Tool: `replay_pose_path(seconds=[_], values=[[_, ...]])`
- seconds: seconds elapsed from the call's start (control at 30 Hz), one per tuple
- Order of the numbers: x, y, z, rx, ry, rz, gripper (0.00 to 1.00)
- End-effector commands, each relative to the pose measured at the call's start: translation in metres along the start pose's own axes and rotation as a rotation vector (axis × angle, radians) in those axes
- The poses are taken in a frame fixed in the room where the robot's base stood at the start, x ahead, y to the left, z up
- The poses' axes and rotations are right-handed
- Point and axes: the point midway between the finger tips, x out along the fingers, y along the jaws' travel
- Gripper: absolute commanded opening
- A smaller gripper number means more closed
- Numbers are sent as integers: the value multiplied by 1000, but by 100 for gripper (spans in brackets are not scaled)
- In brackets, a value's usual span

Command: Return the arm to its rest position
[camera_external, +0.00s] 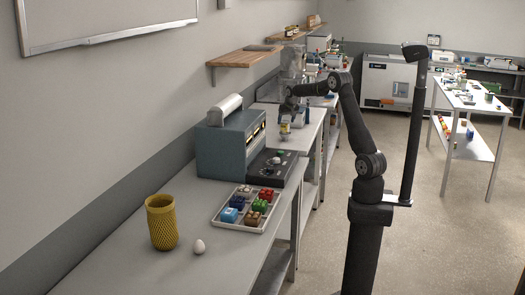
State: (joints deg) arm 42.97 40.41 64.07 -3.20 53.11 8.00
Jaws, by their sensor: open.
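My arm rises from a dark column on the right and reaches over to the left. My gripper (285,118) hangs at its end, pointing down over the bench beyond the blue-grey machine. It is small in the picture. A small pale yellow thing (285,128) shows just below the gripper; I cannot tell whether they touch.
A white tray (226,222) of coloured blocks, a yellow ribbed vase (161,222) and a white egg (199,247) are nearer. A dark post (412,140) stands beside my arm.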

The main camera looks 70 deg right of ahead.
Motion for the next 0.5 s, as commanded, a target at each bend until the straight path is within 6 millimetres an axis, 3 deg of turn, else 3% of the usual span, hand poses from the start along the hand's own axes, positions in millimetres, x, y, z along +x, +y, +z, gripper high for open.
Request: replay_pose_path(seconds=[0.1,0.2,0.3,0.5], values=[[25,0,0,0,-2,0,72],[37,0,0,0,2,0,72],[18,0,-7,1,4,0,72],[3,0,-13,0,1,0,72]])
